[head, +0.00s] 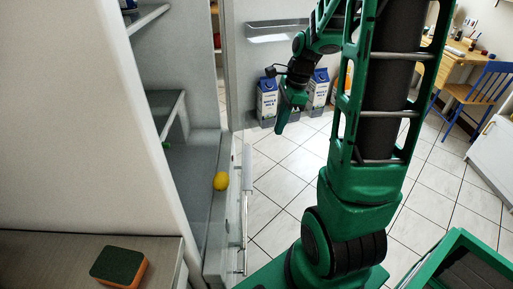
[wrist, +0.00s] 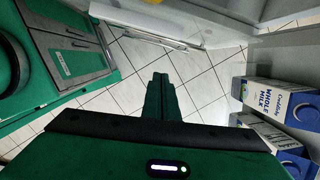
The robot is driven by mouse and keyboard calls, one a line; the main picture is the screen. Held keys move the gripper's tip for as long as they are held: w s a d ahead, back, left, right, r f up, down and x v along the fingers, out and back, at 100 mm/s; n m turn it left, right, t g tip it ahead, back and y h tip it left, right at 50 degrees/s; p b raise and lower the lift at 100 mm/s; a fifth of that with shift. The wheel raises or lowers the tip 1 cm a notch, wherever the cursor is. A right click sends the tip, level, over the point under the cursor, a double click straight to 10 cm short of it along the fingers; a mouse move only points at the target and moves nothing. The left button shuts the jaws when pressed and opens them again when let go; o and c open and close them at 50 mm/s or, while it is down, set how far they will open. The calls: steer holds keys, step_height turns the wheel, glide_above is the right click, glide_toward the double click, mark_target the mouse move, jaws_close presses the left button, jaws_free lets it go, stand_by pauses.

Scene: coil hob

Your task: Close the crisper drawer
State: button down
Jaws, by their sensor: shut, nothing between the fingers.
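The crisper drawer (head: 236,226) stands pulled out at the bottom of the open fridge, left of centre in the head view. Its long bar handle (head: 245,205) faces the tiled floor on the right. A yellow lemon (head: 221,181) lies inside it. In the wrist view the handle (wrist: 154,41) shows near the top, beyond my fingertips. My gripper (head: 280,130) is shut and empty, pointing down over the floor. It is right of the drawer and apart from it. The shut fingers also show in the wrist view (wrist: 160,78).
The open fridge door (head: 240,75) holds milk cartons (head: 267,100) close behind my gripper; they also show at right in the wrist view (wrist: 275,97). A sponge (head: 119,267) lies on the counter at lower left. Tiled floor (head: 285,170) is clear between drawer and arm.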

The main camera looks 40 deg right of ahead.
steer(key=w+a+f, duration=0.2)
steer(key=f, duration=0.3)
steer(key=w+a+f+m, duration=0.1)
steer(key=w+a+f, duration=0.2)
steer(key=f, duration=0.2)
steer(key=shift+f, duration=0.25)
stand_by(0.4)
